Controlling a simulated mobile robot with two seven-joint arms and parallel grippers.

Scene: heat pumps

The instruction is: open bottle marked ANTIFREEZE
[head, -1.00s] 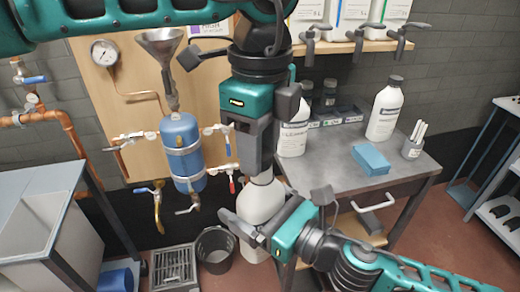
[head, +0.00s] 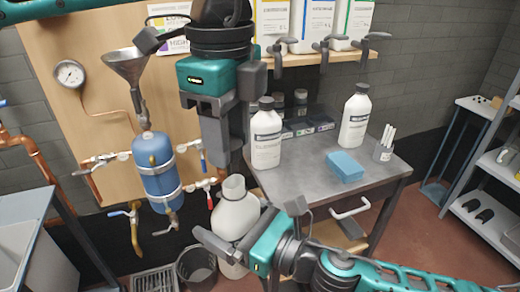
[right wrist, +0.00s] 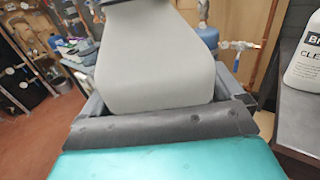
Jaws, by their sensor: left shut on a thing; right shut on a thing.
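A white bottle (head: 236,217) stands upright between the jaws of my right gripper (head: 238,238), which is shut on its body. Its neck shows no cap, and its mouth looks open. No label on it is visible, so I cannot read a marking. In the right wrist view the pale bottle body (right wrist: 155,60) fills the space above the gripper (right wrist: 165,122). My left gripper (head: 224,170) points down just above and left of the bottle's mouth, apart from it. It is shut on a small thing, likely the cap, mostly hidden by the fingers.
A metal table (head: 305,168) at right bears two capped white bottles (head: 266,135) (head: 355,118), a blue block (head: 344,166) and a cup of white sticks (head: 382,150). A blue tank (head: 157,165) with a funnel and valves stands left. A dark bucket (head: 196,268) is below.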

